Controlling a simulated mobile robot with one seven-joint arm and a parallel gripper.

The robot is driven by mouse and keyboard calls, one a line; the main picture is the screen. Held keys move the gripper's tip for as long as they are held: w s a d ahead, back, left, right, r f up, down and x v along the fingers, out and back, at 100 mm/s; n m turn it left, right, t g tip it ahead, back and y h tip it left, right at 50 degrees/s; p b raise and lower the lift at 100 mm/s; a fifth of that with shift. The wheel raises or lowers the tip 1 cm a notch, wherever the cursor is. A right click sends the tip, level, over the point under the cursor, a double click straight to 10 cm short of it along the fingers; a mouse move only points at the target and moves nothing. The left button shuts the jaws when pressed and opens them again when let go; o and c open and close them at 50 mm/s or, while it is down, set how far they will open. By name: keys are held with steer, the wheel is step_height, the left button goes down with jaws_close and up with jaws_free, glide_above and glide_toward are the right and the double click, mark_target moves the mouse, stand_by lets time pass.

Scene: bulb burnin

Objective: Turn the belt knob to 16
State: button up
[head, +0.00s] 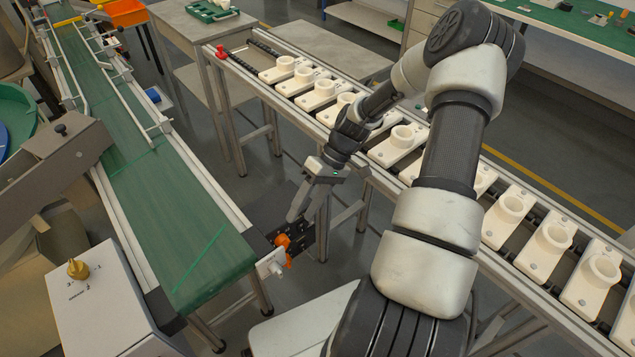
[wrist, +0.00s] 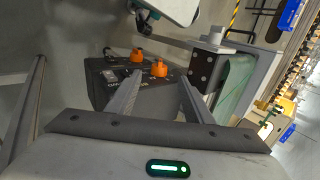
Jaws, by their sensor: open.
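A black control box (head: 303,238) with orange knobs (head: 284,241) sits at the near end of the green conveyor belt (head: 165,190). In the wrist view the black box (wrist: 105,80) shows two orange knobs, a nearer one (wrist: 159,68) and a farther one (wrist: 137,55). Its printed markings are too small to read, and I cannot tell which knob is the belt knob or its setting. My gripper (head: 304,214) is open and empty, pointing down just above the box. In the wrist view its fingers (wrist: 161,76) spread either side of the nearer knob, with contact unclear.
A white box with a brass knob (head: 77,268) stands left of the belt. A rack of white sockets (head: 403,137) runs along the right behind my arm. A white block (head: 270,262) sits beside the black box.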

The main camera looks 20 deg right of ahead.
mark_target(284, 243)
steer(key=p+v, duration=0.1)
steer(key=v, duration=0.7)
steer(key=shift+r, duration=0.15)
steer(key=shift+d, duration=0.1)
